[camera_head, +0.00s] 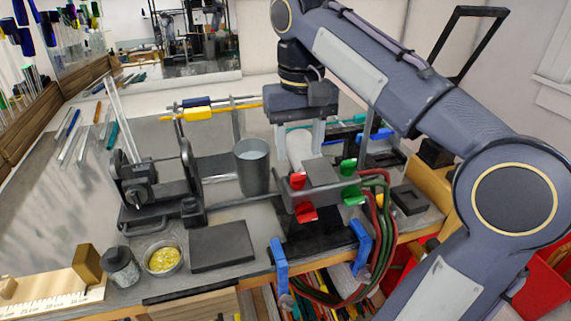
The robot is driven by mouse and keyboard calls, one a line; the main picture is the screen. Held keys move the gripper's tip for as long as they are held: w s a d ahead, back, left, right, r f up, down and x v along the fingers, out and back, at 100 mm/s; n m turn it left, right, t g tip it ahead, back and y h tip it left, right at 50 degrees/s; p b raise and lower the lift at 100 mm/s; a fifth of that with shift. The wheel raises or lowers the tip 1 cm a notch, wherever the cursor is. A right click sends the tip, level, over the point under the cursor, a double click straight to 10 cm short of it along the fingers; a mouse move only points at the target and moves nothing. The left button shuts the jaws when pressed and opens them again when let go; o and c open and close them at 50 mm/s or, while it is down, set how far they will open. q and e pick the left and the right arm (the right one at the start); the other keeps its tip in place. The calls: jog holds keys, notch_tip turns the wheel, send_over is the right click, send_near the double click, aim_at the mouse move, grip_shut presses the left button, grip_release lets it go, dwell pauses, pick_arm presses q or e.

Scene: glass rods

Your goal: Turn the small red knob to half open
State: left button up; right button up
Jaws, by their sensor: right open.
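My right gripper (299,150) points down above and behind the red knobs. Its pale fingers are apart, with the white burner barrel (299,148) showing between them; I cannot tell whether they touch it. The knobs are clear of the fingers. The exact angle of the small red knob is hard to read. My left gripper is out of view.
Two green knobs (352,193) sit right of the red ones. Red and green hoses (378,215) loop over the front edge beside blue clamps (279,265). A grey cup (252,167) and a black fixture (155,190) stand left. A dark pad (221,246) lies in front.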

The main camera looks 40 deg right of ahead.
aim_at(298, 174)
notch_tip(298, 174, down, 5)
jog(key=shift+f, duration=0.15)
jog(key=c, duration=1)
